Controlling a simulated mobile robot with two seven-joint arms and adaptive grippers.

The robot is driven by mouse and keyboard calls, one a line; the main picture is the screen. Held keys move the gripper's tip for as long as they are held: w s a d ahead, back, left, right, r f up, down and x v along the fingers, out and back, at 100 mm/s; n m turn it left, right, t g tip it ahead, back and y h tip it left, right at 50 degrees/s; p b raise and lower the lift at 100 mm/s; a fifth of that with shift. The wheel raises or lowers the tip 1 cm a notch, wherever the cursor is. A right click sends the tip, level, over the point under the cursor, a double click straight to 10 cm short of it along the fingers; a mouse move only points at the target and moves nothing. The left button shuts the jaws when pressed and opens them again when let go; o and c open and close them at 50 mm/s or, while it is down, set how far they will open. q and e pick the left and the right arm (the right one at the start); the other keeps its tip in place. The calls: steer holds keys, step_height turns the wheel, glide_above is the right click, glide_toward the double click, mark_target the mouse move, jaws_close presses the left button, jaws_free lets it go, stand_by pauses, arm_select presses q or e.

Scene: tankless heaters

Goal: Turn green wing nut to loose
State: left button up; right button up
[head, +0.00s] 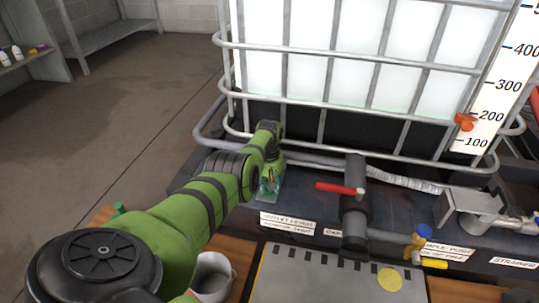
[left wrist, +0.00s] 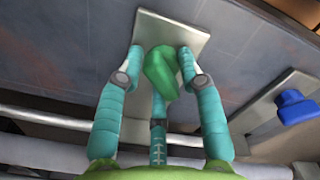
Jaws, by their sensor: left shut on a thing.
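The green wing nut (left wrist: 160,72) stands out from a pale metal plate (left wrist: 196,34) in the left wrist view. My left gripper (left wrist: 161,62) has teal fingers closed around the wing nut, with one finger on each side and a third below it. In the head view my green left arm reaches from the lower left to the dark panel, and its gripper (head: 268,187) is small there. The wing nut cannot be made out in the head view. My right gripper is not in view.
A red-handled valve (head: 340,188) stands right of my left gripper, and a yellow-handled valve (head: 420,248) is further right. A caged white tank (head: 300,50) rises behind. A blue part (left wrist: 297,106) sits on a bracket to the right of my fingers. A grey cup (head: 212,279) is near my arm.

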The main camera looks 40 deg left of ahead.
arm_select(q)
steer(key=n, duration=0.5)
steer(key=shift+s+a+f+n, duration=0.1)
steer(key=shift+s+a+n, duration=0.15)
steer(key=shift+s+n, duration=0.05)
steer(key=n, duration=0.4)
steer(key=shift+n, duration=0.3)
steer(key=n, duration=0.5)
steer(key=shift+s+d+f, duration=0.1)
steer(key=shift+d+f, duration=0.05)
steer(key=shift+d+n, duration=0.15)
steer(key=shift+n, duration=2.25)
steer(key=shift+d, duration=0.1)
steer(key=o, duration=1)
steer(key=shift+o, duration=0.2)
steer(key=shift+w, duration=0.2)
steer(key=shift+r, duration=0.25)
